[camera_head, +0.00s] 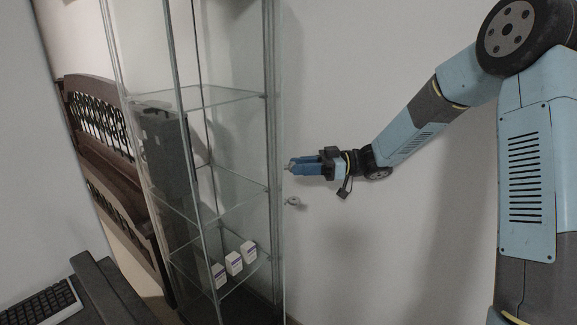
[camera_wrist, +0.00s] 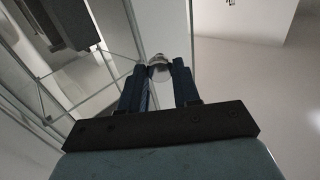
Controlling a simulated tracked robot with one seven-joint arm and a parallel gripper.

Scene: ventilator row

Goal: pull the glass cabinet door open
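The tall glass cabinet (camera_head: 213,97) stands left of centre in the head view, with metal posts and glass shelves. Its panes are clear, so I cannot tell whether its door is ajar. My gripper (camera_head: 290,166) reaches in from the right, level with a middle shelf, at the cabinet's right-hand edge. In the wrist view a round, pale knob (camera_wrist: 160,69) sits between the tips of my gripper (camera_wrist: 160,65). It fills the gap, with a finger against each side. The head view barely shows this contact.
Several small white boxes (camera_head: 234,262) stand on a low shelf. A small pale fitting (camera_head: 293,202) shows below my gripper. A dark wooden bench (camera_head: 113,165) is behind the cabinet. A keyboard (camera_head: 42,304) lies at lower left. The wall right of the cabinet is bare.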

